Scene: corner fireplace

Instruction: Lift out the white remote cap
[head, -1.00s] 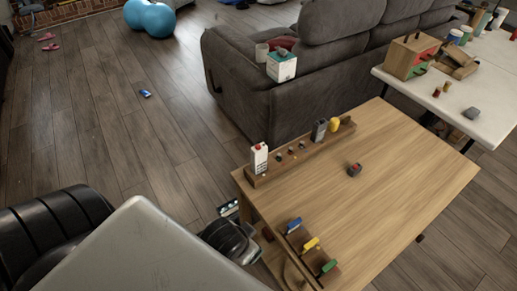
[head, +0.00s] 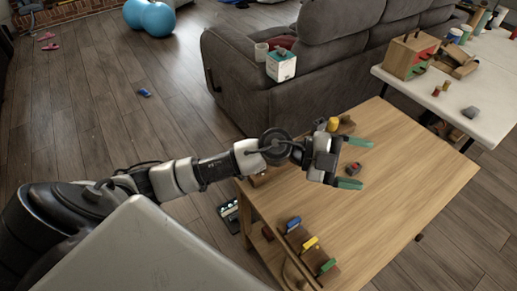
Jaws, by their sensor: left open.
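I cannot make out a white remote cap for certain in the head view. My left gripper (head: 354,163) is open, with green fingertips spread above the wooden table (head: 420,175). A small dark object with a red top (head: 354,170) shows between the fingertips; I cannot tell how far below them it is. A wooden rack (head: 347,127) on the table's far-left edge is mostly hidden behind my left arm. A yellow object (head: 333,125) shows at its far end. My right gripper is not in view.
A second wooden rack with blue, yellow (head: 310,243) and green pieces is at the table's near-left edge. A grey sofa (head: 245,75) stands behind. A white table (head: 460,90) with a wooden box (head: 409,56) is at right. The wooden table's right half is clear.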

